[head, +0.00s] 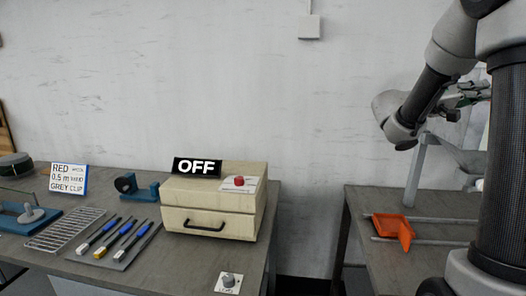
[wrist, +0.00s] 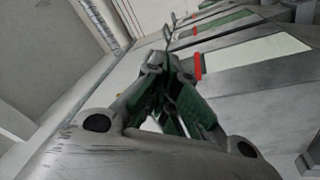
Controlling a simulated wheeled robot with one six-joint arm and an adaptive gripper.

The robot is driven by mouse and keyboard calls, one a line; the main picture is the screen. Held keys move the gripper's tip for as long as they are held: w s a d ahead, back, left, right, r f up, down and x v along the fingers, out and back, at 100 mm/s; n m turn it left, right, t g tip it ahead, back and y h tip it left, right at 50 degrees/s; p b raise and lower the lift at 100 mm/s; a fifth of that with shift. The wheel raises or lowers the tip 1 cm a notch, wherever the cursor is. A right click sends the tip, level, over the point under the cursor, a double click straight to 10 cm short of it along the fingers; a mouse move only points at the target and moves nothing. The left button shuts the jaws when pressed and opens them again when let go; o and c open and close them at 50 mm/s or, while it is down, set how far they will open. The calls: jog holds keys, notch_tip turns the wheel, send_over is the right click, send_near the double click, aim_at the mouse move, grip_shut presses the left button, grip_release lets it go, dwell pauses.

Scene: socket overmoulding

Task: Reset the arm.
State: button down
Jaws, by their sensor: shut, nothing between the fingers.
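My arm is raised at the right of the head view, above the right-hand bench. My gripper (wrist: 160,62) shows in the wrist view with its green-padded fingers closed together and nothing held between them. In the head view the gripper is partly hidden behind my own arm links, near the grey stand at the right. It is up in the air and touches no bench surface that I can see.
The left bench (head: 150,262) holds a cream box (head: 212,205) with an OFF sign (head: 197,167), several blue-handled tools, a wire rack (head: 66,229) and a label card (head: 68,178). An orange piece (head: 394,231) sits on the right bench (head: 372,204). A gap separates the benches.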

jog(key=s+a+f+n+g+y, duration=0.1)
jog(key=s+f+n+y, duration=0.2)
jog(key=s+f+y, duration=0.3)
jog(key=s+a+f+n+y, duration=0.2)
jog(key=s+f+n+y, duration=0.15)
jog(key=s+f, duration=0.4)
jog(key=s+a+f+n+t+y, duration=0.2)
jog(key=a+f+t+y, duration=0.1)
jog(key=a+f+y, duration=0.5)
jog(key=s+a+r+n+t+y, duration=0.1)
jog(key=a+t, duration=0.5)
jog(key=a, duration=0.7)
jog(key=shift+s+a+r+y, duration=0.15)
jog(key=shift+s+r+y, duration=0.45)
jog(key=shift+r+y, duration=0.4)
jog(key=shift+n, duration=0.25)
